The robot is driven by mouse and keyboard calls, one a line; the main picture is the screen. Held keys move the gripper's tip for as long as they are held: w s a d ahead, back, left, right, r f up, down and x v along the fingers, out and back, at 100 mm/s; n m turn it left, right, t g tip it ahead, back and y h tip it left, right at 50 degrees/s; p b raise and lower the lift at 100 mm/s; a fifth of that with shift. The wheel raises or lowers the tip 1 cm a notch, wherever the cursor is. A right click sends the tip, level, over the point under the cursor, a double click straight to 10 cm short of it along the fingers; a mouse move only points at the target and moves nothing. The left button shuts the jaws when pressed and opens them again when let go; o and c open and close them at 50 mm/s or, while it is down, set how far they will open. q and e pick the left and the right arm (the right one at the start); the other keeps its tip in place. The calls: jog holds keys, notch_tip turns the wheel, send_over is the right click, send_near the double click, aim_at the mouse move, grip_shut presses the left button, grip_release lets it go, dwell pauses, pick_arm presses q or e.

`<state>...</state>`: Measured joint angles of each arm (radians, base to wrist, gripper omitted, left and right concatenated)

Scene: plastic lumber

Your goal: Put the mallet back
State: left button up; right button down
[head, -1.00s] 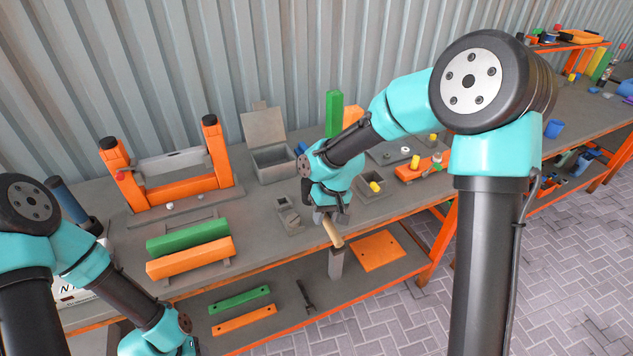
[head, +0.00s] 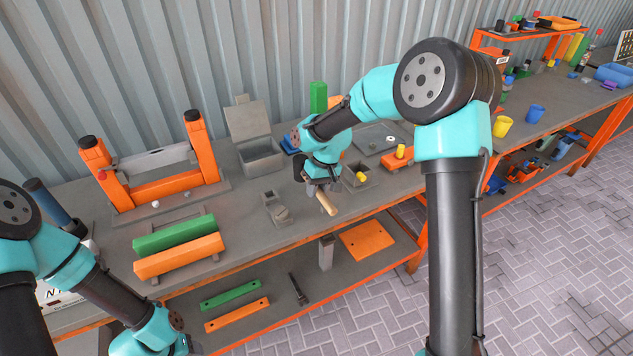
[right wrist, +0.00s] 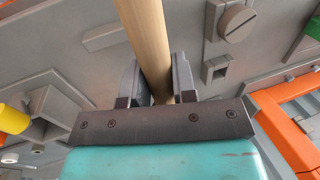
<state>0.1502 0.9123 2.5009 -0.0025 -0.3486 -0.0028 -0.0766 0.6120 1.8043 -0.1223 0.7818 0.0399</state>
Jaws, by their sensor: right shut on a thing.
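My right gripper (head: 322,187) is shut on a pale wooden handle (head: 326,203), which I take to be the mallet's. It is above the front part of the bench in the head view. The handle (right wrist: 150,40) runs between both fingers in the right wrist view, where the gripper (right wrist: 158,82) grips it from both sides. No mallet head can be made out.
A grey box with a raised lid (head: 262,158) stands behind. Left are an orange frame (head: 165,188) and green (head: 175,233) and orange (head: 180,255) beams. A small grey bin (head: 358,180) is right of the gripper. A grey slotted knob (right wrist: 237,22) shows in the wrist view.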

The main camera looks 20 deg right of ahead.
jog(key=w, duration=0.2)
jog(key=w+d, duration=0.1)
jog(key=w, duration=0.1)
jog(key=w+d, duration=0.1)
jog(key=w, duration=0.1)
jog(key=shift+w+d+f, duration=0.25)
jog(key=shift+w+f, duration=0.05)
jog(key=shift+w, duration=0.1)
jog(key=shift+w+d, duration=0.15)
jog(key=shift+w, duration=0.1)
jog(key=shift+f, duration=1.8)
jog(key=shift+f, duration=0.1)
jog(key=c, duration=0.9)
grip_release()
jog(key=shift+s, duration=0.1)
jog(key=v, duration=1.2)
